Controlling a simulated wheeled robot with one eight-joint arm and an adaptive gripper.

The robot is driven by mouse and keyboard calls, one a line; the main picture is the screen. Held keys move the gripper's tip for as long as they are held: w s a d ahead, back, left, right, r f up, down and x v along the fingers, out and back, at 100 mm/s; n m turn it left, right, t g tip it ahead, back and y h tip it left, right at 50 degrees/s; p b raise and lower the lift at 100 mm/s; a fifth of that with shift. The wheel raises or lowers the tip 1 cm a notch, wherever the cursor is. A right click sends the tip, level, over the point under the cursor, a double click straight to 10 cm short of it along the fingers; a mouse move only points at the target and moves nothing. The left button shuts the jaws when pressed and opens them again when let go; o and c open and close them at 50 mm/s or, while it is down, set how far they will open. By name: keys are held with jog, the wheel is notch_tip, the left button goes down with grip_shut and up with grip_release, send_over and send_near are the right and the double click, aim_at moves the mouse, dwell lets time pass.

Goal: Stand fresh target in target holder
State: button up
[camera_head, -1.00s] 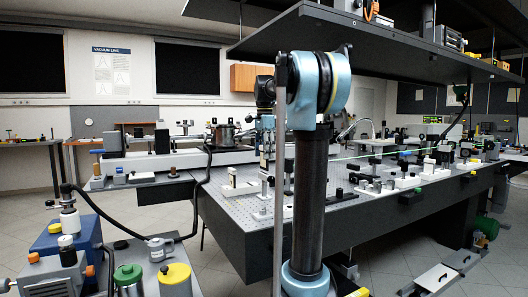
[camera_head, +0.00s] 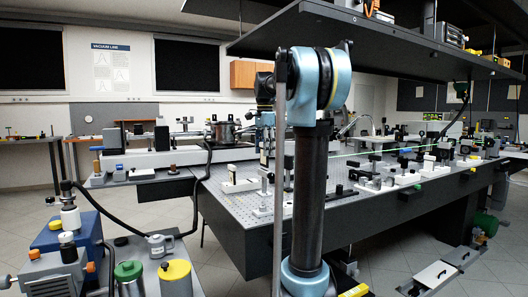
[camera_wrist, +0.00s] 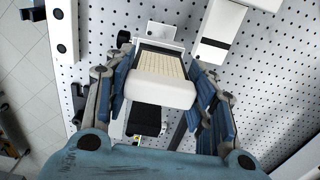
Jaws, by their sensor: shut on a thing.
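In the wrist view, my gripper (camera_wrist: 160,94) is shut on a white block with a cream, finely ribbed face, which I take for the fresh target (camera_wrist: 160,91). The blue and grey fingers stand on its left and right sides. Beyond it is a white fixture (camera_wrist: 160,31) with a dark knob at its left; I cannot tell if this is the target holder or whether the block touches it. A black part on a white base (camera_wrist: 145,120) shows below the block. In the head view, my arm hides much of the gripper's surroundings.
The perforated optical table (camera_head: 226,205) carries several mounts and a green beam at its right. In the wrist view a white bar-like piece with a black band (camera_wrist: 215,40) stands close at the right. A dark shelf (camera_head: 330,28) overhangs the table. Pumps (camera_head: 70,250) stand at the near left.

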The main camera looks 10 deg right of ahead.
jog(key=shift+f, duration=1.5)
dwell(0.4)
jog(key=o, duration=1.6)
jog(key=shift+f, duration=0.1)
notch_tip(320, 180, up, 16)
jog(key=shift+w+f, duration=0.1)
